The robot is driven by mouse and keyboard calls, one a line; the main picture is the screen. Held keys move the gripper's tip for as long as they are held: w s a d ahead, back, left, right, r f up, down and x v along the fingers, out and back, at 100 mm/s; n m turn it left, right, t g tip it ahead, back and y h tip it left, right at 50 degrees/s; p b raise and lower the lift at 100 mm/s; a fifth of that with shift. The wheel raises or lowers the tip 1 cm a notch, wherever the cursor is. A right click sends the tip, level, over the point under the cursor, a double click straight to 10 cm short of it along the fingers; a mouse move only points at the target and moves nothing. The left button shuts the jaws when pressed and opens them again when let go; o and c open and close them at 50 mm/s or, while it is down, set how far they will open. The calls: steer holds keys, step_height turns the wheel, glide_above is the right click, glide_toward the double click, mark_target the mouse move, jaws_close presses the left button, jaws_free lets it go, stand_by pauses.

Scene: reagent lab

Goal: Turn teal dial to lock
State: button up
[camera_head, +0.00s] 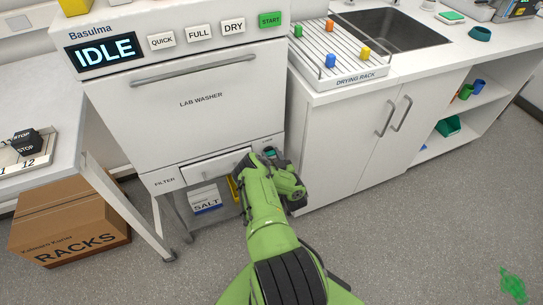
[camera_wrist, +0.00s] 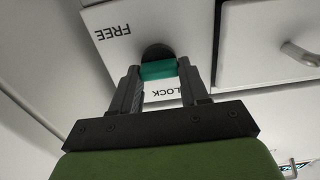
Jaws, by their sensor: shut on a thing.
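The teal dial (camera_wrist: 159,70) is in the wrist view, on a white panel with a dark round base behind it. The panel is marked FREE (camera_wrist: 113,33) at upper left and LOCK (camera_wrist: 170,91) just below the dial. My gripper (camera_wrist: 158,72) is shut on the teal dial, one finger on each side. The dial's bar lies nearly across the line between the fingertips. In the head view a bit of teal (camera_head: 270,152) shows at the washer's lower right, beside my gripper (camera_head: 262,160), which mostly hides it.
The lab washer (camera_head: 200,97) shows IDLE. Its lower filter drawer (camera_head: 216,166) is left of my gripper. A salt box (camera_head: 205,200) stands beneath. A closed cabinet (camera_head: 350,150) is close on the right.

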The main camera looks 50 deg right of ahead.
steer(key=c, duration=0.4)
steer(key=shift+o, duration=0.2)
steer(key=shift+n, duration=0.4)
steer(key=n, duration=0.2)
steer(key=shift+n, duration=0.4)
steer(key=n, duration=0.2)
steer(key=n+b, duration=0.1)
steer(key=n, duration=0.1)
steer(key=shift+w+a+f+n, duration=0.1)
steer(key=shift+a+n, duration=0.05)
steer(key=shift+n, duration=0.25)
steer(key=n+b, duration=0.1)
steer(key=n, duration=0.4)
steer(key=shift+a+f+b, duration=0.1)
steer(key=shift+b, duration=0.25)
steer(key=shift+f+n, duration=0.1)
steer(key=shift+n, duration=2.2)
